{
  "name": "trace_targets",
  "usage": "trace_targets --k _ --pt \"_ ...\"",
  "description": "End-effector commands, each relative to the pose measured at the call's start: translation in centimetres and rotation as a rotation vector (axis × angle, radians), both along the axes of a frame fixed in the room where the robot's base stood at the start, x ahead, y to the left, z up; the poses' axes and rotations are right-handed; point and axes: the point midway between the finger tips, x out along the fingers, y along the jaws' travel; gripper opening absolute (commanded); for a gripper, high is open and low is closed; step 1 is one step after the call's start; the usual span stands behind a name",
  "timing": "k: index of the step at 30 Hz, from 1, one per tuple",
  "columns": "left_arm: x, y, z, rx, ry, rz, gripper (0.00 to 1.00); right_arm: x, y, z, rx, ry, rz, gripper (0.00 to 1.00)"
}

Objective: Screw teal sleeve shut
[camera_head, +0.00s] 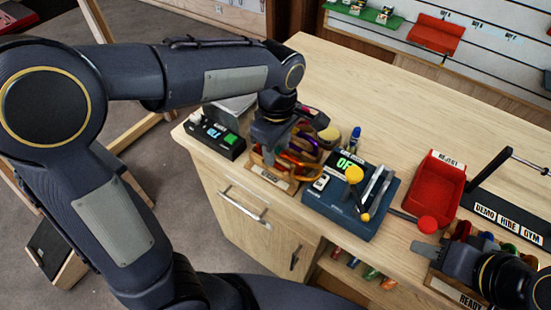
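A wooden tray (270,176) holds several carabiners in orange, red and purple, heaped together. My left gripper (268,152) points down into this tray, and its fingers are among the carabiners. A small teal-coloured bit shows by its fingers, but it is too small to tell whether it is a sleeve or whether it is gripped. My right gripper (430,250) is low at the right, over the tray marked READY (462,294). Its fingers point left, and their opening cannot be made out. Coloured carabiners lie behind it, partly hidden by it.
A blue station (336,215) with a display and yellow knob stands mid-bench. A red REJECT tray (433,183) and a rack labelled DEMO, RIDE, GYM (508,222) stand to the right. A black box with a green button (216,138) is at the left. The back of the bench is clear.

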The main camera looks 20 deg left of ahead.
Motion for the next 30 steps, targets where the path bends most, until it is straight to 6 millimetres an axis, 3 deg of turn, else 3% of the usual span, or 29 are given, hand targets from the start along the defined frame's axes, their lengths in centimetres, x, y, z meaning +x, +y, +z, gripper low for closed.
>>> trace_targets --k 4,30 --pt "0.00 0.00 -1.15 0.000 0.000 0.000 0.40 -0.01 0.01 -0.86 0.000 0.000 0.000 0.36" --pt "-0.99 0.38 -1.04 0.000 -0.001 0.000 0.40 0.00 0.00 -0.77 0.000 0.000 0.000 0.36"
